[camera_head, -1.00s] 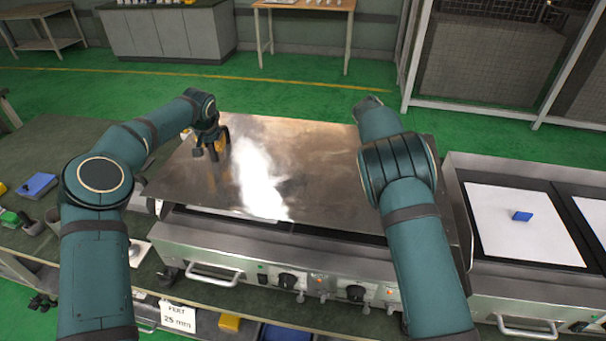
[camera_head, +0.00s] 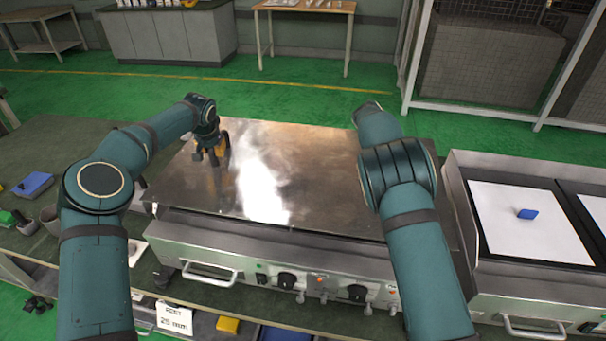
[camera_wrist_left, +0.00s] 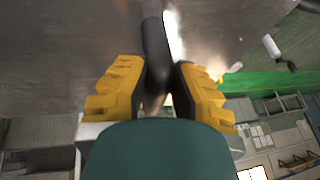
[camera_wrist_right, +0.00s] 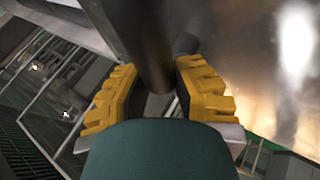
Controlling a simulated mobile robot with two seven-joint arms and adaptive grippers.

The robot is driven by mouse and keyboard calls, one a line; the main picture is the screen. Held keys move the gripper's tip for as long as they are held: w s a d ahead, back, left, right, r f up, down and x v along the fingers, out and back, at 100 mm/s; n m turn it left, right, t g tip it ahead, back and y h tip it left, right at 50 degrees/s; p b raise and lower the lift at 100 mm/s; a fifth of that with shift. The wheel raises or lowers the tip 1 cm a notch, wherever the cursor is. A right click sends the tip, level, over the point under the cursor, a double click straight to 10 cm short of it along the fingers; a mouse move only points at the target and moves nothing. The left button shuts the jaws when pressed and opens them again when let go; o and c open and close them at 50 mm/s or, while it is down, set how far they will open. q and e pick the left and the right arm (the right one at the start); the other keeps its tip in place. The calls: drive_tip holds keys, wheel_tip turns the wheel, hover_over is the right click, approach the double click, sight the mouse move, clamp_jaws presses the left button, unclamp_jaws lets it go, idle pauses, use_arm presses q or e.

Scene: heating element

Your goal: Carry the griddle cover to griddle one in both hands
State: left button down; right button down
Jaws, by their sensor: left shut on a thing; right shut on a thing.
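The griddle cover (camera_head: 290,180) is a wide, flat, shiny metal sheet over the left griddle (camera_head: 290,262) in the head view. Whether it touches the griddle is hard to tell. My left gripper (camera_head: 216,158) is at the cover's left part. In the left wrist view its yellow fingers (camera_wrist_left: 157,95) are shut on a dark round bar handle. My right gripper is hidden behind my right arm in the head view. In the right wrist view its yellow fingers (camera_wrist_right: 155,95) are shut on a similar dark bar beside the cover's shiny surface (camera_wrist_right: 240,60).
Another griddle unit stands to the right, with white sheets (camera_head: 518,222) and a blue block (camera_head: 527,213) on it. A green workbench (camera_head: 60,150) with small items lies to the left. A yellow block (camera_head: 228,325) and a 25 mm sign (camera_head: 174,319) are below in front.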

use_arm(q)
drive_tip(key=shift+a+f+b, duration=0.2)
drive_tip(key=shift+f+b, duration=0.45)
use_arm(e)
drive_tip(key=shift+d+f, duration=0.2)
drive_tip(key=shift+f, duration=0.45)
use_arm(q)
drive_tip(key=c, duration=1.2)
unclamp_jaws()
drive_tip(key=shift+f, duration=0.15)
use_arm(e)
drive_tip(key=c, duration=1.2)
unclamp_jaws()
drive_tip(key=shift+f, duration=0.15)
use_arm(q)
drive_tip(key=shift+o, duration=1.4)
use_arm(e)
drive_tip(key=o, duration=0.3)
use_arm(q)
drive_tip(key=shift+d, duration=0.1)
use_arm(e)
drive_tip(key=shift+o, duration=0.2)
drive_tip(key=shift+s+a, duration=0.1)
